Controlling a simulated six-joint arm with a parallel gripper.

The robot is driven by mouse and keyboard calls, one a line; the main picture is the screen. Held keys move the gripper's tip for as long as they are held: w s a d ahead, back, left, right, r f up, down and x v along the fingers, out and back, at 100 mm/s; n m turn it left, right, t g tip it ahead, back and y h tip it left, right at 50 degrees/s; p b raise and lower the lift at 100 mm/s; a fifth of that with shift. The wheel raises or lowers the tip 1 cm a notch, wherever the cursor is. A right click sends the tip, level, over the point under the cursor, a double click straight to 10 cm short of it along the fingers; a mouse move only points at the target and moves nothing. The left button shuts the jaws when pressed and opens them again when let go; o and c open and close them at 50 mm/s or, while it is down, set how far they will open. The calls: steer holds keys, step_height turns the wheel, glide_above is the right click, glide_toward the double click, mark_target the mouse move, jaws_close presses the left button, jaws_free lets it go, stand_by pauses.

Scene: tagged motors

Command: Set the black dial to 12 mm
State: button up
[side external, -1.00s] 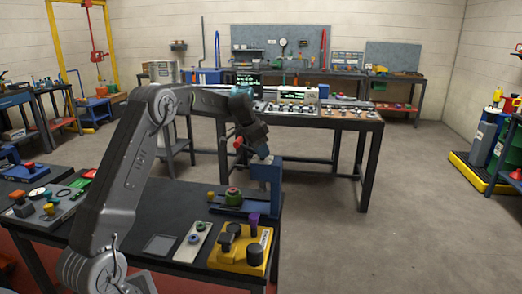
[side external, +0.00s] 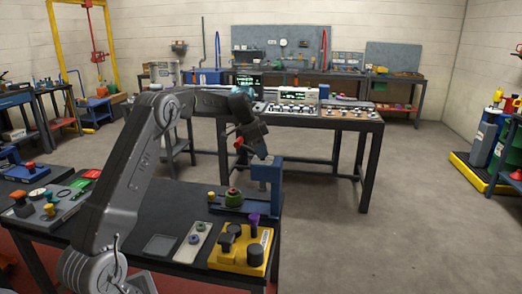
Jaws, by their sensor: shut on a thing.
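My gripper (side external: 262,154) is dark and tilted, pointing down at the top of a blue upright stand (side external: 268,172) at the far right of the dark bench. It is shut on a small part at the stand's top. That part is mostly hidden by the jaws, and I take it to be the black dial. Its scale and setting are too small to read. A red knob (side external: 239,143) shows just left of my gripper.
Nearer are a yellow box with black knobs (side external: 228,262), a purple-topped part (side external: 254,219) and a pale plate (side external: 191,243). A control panel (side external: 50,208) lies left.

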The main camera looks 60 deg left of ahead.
steer(key=o, duration=0.9)
steer(key=v, duration=1.4)
steer(key=shift+w+d, duration=0.1)
steer(key=s+d+r+n+y, duration=0.15)
steer(key=s+d, duration=0.35)
steer(key=d, duration=0.6)
steer(key=s+d+r+n, duration=0.2)
steer(key=s+d, duration=0.2)
steer(key=d, duration=0.6)
steer(key=s+d+f+n, duration=0.1)
steer(key=s+d+f, duration=0.2)
steer(key=s, duration=0.3)
steer(key=s+d+f+t, duration=0.1)
steer(key=s+d+f, duration=0.2)
steer(key=s+d, duration=0.2)
steer(key=s+d+f+n+y, duration=0.1)
steer(key=s+d+f, duration=0.2)
steer(key=s, duration=0.5)
steer(key=shift+d+f+n+t, duration=0.3)
steer(key=shift+d+f+n, duration=0.05)
steer(key=shift+d, duration=0.15)
